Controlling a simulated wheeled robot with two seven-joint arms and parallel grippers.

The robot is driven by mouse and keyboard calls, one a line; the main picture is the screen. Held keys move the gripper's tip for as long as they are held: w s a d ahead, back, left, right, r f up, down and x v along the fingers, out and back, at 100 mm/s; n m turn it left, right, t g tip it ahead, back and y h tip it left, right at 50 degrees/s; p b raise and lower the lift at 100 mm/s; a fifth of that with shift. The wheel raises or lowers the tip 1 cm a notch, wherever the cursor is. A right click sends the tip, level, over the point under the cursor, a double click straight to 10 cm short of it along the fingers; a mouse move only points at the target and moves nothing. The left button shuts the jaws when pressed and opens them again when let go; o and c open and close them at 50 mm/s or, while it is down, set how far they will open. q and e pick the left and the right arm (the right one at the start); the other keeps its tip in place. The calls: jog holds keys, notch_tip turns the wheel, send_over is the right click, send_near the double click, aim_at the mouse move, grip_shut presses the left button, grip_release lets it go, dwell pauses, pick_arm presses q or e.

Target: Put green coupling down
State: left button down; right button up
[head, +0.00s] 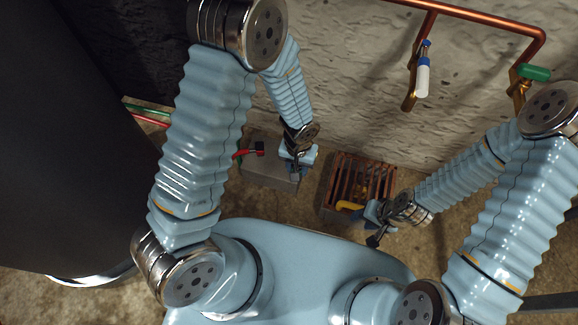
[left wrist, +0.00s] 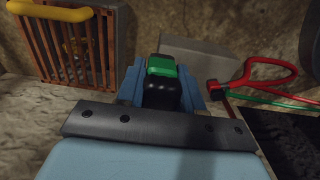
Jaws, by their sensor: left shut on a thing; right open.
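The green coupling (left wrist: 162,66), green on top with a black lower part, sits between the blue fingers of my left gripper (left wrist: 163,82) in the left wrist view. The fingers are shut on it. In the head view my left gripper (head: 297,165) is over the right end of a grey block (head: 262,174), and the coupling is hidden there. In the left wrist view the grey block (left wrist: 208,58) shows behind the coupling; I cannot tell whether they touch. My right gripper (head: 374,222) is open, beside the slatted crate.
The slatted brown crate (head: 330,196) stands right of the block, with a yellow handle (head: 350,205). A red-and-black fitting (head: 250,151) is at the block's left. Copper pipes with a blue-handled valve (head: 424,60) and a green-handled valve (head: 534,72) run along the wall. A dark tank (head: 60,140) fills the left.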

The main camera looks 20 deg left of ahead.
pick_arm(q)
notch_tip(320, 180, down, 3)
jog(key=shift+w+d+r, duration=0.1)
jog(key=shift+d, duration=0.05)
jog(key=w+a+f, duration=0.2)
jog(key=w+f, duration=0.1)
jog(key=w+a+f, duration=0.2)
jog(key=w+f, duration=0.1)
jog(key=w, duration=0.1)
jog(key=w+a+f+b, duration=0.1)
jog(key=w+f, duration=0.2)
jog(key=w, duration=0.1)
jog(key=shift+w+a+f, duration=0.1)
jog(key=shift+a, duration=0.3)
notch_tip(320, 180, down, 3)
jog(key=shift+w+f, duration=0.1)
pick_arm(e)
notch_tip(320, 180, down, 2)
jog(key=shift+d, duration=0.1)
pick_arm(q)
jog(key=shift+f+b, duration=0.4)
jog(key=shift+b, duration=0.2)
jog(key=c, duration=0.7)
grip_release()
jog(key=shift+c, duration=0.2)
pick_arm(e)
jog(key=shift+f, duration=0.5)
